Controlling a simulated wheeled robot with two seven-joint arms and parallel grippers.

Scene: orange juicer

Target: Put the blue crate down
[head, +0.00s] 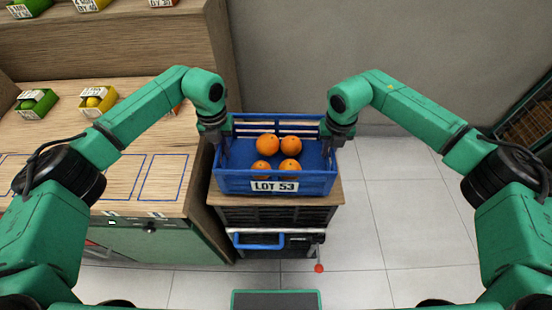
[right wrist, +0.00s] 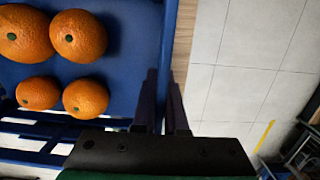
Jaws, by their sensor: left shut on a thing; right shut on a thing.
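The blue crate (head: 320,184) with a "LOT 53" label holds several oranges (head: 291,146). In the head view it sits over, and seems to rest on, the wooden top of a dark stand; its underside is hidden. My left gripper (head: 222,146) is shut on the crate's left side wall. My right gripper (head: 329,148) is shut on its right side wall. In the right wrist view, the fingers (right wrist: 166,105) straddle the crate's blue wall (right wrist: 150,45), with the oranges (right wrist: 78,36) beside them. The crate looks level.
The wooden stand top (head: 343,193) shows a narrow margin right of the crate. A wooden counter (head: 120,185) with blue outlined areas adjoins at left. Small green (head: 37,103) and yellow (head: 98,99) boxes stand on it. Open tiled floor (head: 410,210) lies right; a dark green crate (head: 528,120) is far right.

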